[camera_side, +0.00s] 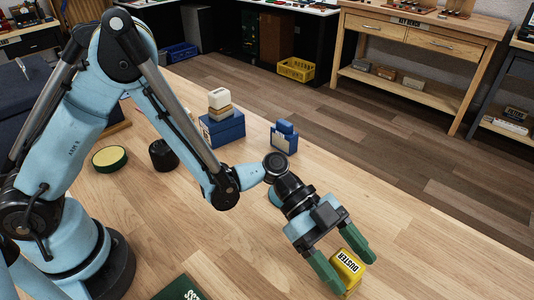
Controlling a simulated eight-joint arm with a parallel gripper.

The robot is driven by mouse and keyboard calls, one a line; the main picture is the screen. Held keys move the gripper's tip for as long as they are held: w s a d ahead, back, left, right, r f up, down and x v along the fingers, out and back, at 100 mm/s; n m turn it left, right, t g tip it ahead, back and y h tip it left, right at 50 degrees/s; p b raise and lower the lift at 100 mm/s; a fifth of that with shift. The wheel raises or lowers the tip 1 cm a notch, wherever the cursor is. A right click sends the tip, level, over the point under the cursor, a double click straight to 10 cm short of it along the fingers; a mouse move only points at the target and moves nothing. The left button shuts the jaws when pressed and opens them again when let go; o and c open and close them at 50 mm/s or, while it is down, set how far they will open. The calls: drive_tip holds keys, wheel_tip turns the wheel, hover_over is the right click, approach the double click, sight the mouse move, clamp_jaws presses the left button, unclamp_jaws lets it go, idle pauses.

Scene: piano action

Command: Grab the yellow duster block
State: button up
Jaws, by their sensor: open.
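The yellow duster block (346,268) is at the lower right of the side view, near the front right of the wooden table. Its label reads DUSTER. My gripper (345,263) is open, with two green fingers. One finger is on the left of the block and the other on its right, so the block shows between the fingertips. I cannot tell whether either finger touches it. The block's lower part is partly hidden by the left finger.
On the table (400,225) stand a blue box (222,130) with cream and tan blocks on top, a smaller blue block (284,139), a black cylinder (163,155) and a round yellow-green pad (110,159). A dark green item (183,289) is at the bottom edge.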

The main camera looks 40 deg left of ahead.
drive_tip(key=shift+d, duration=0.1)
drive_tip(key=c, duration=1.1)
drive_tip(key=shift+r, duration=0.1)
